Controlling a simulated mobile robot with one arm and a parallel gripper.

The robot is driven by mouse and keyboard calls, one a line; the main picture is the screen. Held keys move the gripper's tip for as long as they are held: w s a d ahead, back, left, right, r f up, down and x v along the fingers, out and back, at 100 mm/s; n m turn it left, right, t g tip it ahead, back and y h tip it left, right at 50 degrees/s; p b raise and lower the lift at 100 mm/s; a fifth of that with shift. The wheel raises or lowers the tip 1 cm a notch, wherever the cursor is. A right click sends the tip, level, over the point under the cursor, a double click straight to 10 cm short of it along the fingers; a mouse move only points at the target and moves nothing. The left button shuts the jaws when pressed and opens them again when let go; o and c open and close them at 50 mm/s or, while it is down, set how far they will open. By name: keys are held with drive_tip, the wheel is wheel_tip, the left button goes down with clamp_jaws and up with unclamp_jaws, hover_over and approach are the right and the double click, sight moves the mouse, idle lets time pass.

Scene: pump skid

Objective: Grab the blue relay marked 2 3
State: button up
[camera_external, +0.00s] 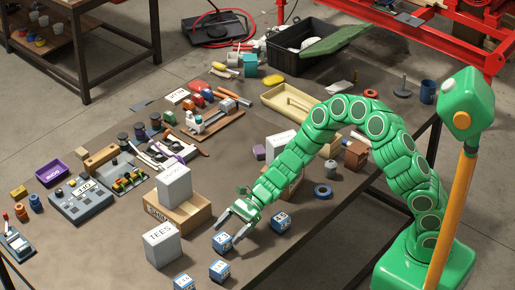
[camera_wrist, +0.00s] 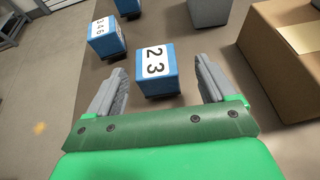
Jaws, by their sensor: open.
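The blue relay marked 2 3 (camera_wrist: 155,70) has a white top label with black digits. In the wrist view it stands on the table just ahead of my gripper (camera_wrist: 160,76), centred between its two spread fingers, with a gap on each side. My gripper is open and holds nothing. In the external view my gripper (camera_external: 229,230) is low over the table, and the relay (camera_external: 222,243) is at its fingertips.
Another blue relay (camera_wrist: 107,37) stands to the left, with one more (camera_wrist: 127,7) beyond it. A blue relay (camera_external: 281,221) sits right of my gripper. A cardboard box (camera_wrist: 285,60) is close on the right. A box marked TEES (camera_external: 162,245) stands left of the relay.

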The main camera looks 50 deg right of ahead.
sight(217, 245)
drive_tip(key=shift+s+x, duration=0.15)
drive_tip(key=shift+x, duration=0.95)
drive_tip(key=shift+s+x, duration=0.15)
drive_tip(key=shift+x, duration=1)
drive_tip(key=shift+w+a+f, duration=0.1)
drive_tip(key=shift+a+f, duration=0.05)
drive_tip(key=shift+a, duration=0.5)
drive_tip(key=shift+c, duration=0.3)
drive_tip(key=c, duration=1.1)
